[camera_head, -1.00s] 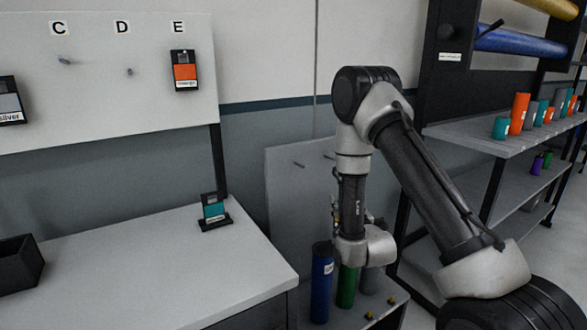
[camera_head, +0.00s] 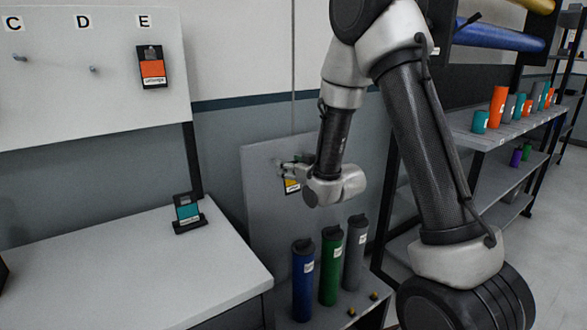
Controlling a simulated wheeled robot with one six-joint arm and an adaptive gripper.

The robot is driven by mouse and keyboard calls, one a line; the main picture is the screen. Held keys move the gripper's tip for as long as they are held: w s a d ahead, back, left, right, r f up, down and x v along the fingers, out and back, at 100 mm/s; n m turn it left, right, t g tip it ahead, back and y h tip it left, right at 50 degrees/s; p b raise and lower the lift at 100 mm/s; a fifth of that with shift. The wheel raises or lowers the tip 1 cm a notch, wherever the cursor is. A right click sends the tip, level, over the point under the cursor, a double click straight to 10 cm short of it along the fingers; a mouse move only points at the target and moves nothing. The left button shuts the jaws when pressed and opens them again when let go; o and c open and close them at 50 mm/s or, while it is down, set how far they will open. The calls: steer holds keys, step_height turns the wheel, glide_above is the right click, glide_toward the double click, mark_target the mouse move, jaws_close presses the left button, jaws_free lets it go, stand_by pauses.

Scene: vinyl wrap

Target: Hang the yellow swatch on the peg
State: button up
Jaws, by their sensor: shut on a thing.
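My gripper (camera_head: 289,169) is in front of the grey panel (camera_head: 262,210) behind the rolls. The fingertips are small and partly hidden by the swatch and wrist. I cannot tell whether the swatch touches the panel, and no peg shows clearly beside it. On the white board (camera_head: 60,115) at the left, the peg under C (camera_head: 19,58) and the peg under D (camera_head: 92,69) are bare. An orange swatch (camera_head: 152,68) hangs under E.
A teal swatch stands in a black holder (camera_head: 189,214) on the white table (camera_head: 130,262). Blue (camera_head: 302,280), green (camera_head: 330,266) and grey (camera_head: 355,252) rolls stand upright below my gripper. A shelf with small rolls (camera_head: 520,125) is at the right.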

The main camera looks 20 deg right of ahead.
steer(key=shift+r+x, duration=0.1)
steer(key=shift+x, duration=1.3)
steer(key=shift+r+x, duration=0.15)
steer(key=shift+x, duration=1.25)
steer(key=shift+w+a+f, duration=0.2)
steer(key=shift+w+f, duration=0.2)
steer(key=shift+w, duration=0.3)
steer(key=o, duration=1)
steer(key=shift+o, duration=0.2)
